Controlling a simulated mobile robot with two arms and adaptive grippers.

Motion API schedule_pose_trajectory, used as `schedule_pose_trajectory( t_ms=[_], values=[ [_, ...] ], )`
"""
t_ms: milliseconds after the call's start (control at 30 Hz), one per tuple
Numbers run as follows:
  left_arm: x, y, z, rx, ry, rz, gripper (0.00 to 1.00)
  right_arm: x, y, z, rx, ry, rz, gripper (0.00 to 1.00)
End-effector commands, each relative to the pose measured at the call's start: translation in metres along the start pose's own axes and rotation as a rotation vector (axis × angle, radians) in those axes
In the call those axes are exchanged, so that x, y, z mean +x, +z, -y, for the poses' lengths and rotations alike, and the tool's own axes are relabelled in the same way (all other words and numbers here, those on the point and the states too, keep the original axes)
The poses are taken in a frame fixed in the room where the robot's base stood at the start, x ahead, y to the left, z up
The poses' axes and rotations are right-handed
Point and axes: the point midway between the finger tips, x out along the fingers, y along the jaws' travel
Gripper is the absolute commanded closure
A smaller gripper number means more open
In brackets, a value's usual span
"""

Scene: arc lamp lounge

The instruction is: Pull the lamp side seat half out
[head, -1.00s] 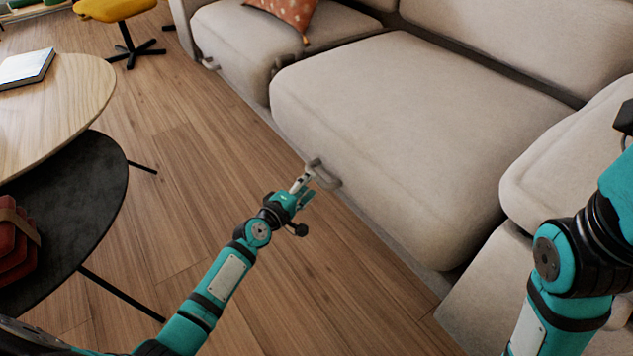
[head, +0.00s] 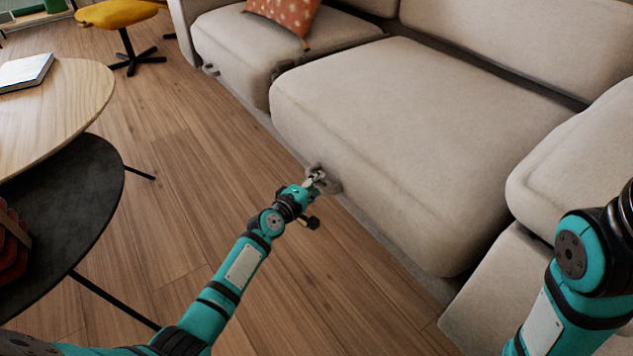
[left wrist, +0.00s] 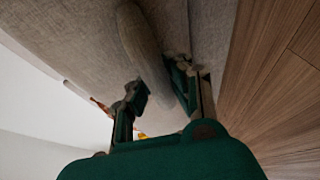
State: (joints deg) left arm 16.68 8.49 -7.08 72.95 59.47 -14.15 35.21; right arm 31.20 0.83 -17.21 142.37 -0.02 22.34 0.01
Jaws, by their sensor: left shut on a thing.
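The seat (head: 400,130) is a large beige sofa cushion in the middle of the head view, with a loop handle (head: 334,187) low on its front. A dark gap shows between it and the backrest. My left gripper (head: 315,180) is at this handle and shut on it. In the left wrist view the handle (left wrist: 140,45) is a thick fabric-coloured bar running in between the fingers of my left gripper (left wrist: 160,88), which partly hide it. My right arm shows at the right edge of the head view, but its gripper is out of the picture.
A neighbouring seat (head: 230,40) with an orange cushion (head: 288,12) is at the upper left. A wooden round table (head: 60,110) and a dark lower table (head: 75,210) stand at the left. A yellow chair (head: 118,14) is behind. Bare wood floor (head: 180,170) lies between.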

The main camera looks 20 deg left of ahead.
Motion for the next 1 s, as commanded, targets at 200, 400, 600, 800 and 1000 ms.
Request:
schedule_pose_trajectory(
  t_ms=[200,400,600,800,1000],
  values=[
    [0.0,0.0,0.0,0.001,0.001,0.0,1.0,0.0,0.0,0.0,0.0,0.0,0.0,0.47],
    [-0.001,-0.001,0.0,0.002,0.0,-0.001,1.0,0.0,0.0,0.0,0.0,0.0,0.0,0.47],
    [-0.029,-0.014,0.008,0.006,-0.004,-0.004,1.0,0.003,0.001,-0.001,0.001,0.001,0.0,0.47],
    [-0.073,-0.032,0.019,0.007,-0.004,-0.004,1.0,-0.005,0.004,-0.001,0.003,0.008,0.02,0.47],
    [-0.091,-0.039,0.02,0.005,-0.001,-0.002,1.0,-0.004,0.004,-0.001,0.002,0.007,0.017,0.47]
  ],
)
